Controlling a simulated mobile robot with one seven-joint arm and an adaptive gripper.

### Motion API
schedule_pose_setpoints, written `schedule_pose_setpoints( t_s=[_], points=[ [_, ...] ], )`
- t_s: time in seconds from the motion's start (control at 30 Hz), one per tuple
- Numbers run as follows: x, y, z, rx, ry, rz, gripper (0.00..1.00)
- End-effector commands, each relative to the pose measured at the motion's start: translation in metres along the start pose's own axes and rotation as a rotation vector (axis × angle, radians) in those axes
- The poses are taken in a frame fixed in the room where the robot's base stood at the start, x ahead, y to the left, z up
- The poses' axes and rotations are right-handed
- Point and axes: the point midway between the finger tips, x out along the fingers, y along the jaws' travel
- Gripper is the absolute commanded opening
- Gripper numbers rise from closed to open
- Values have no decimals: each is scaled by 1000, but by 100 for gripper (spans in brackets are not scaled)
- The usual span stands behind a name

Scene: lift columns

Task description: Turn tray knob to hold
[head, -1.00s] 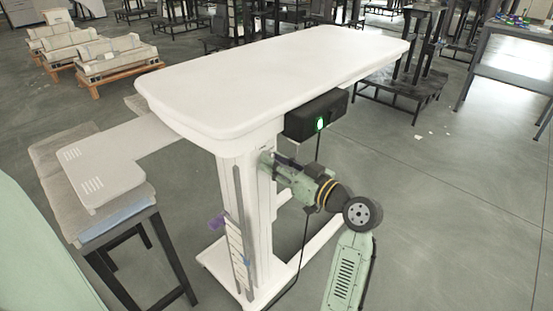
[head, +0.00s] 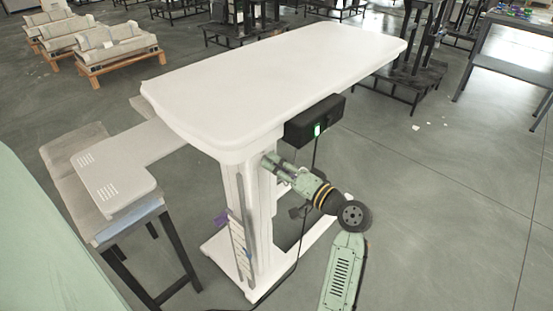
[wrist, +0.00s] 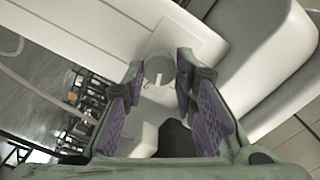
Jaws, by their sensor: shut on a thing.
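In the wrist view, a small round light-grey knob (wrist: 160,70) with a pale pointer mark sits on a white panel. In the head view, my gripper (head: 270,162) reaches the white lift column (head: 240,205) just under the white tabletop (head: 285,85); the knob is hidden there. A flat white tray (head: 115,180) sticks out to the left of the column. I cannot read any label at the knob.
A black box (head: 314,120) with a green-lit switch hangs under the tabletop, close above my arm. A black cable runs down from it behind my arm. A cushioned bench (head: 75,150) stands at left.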

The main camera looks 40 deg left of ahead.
Motion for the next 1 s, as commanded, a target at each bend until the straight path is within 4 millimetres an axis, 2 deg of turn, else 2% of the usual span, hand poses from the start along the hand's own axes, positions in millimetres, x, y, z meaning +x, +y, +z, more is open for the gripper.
schedule_pose_setpoints(
  t_s=[0.4,0.93,0.97,1.0],
  points=[
    [0,-1,0,178,-1,0,0],
    [0,0,0,200,0,-1,0],
    [0,0,0,200,0,-1,27],
    [0,0,0,199,0,-1,30]
  ],
)
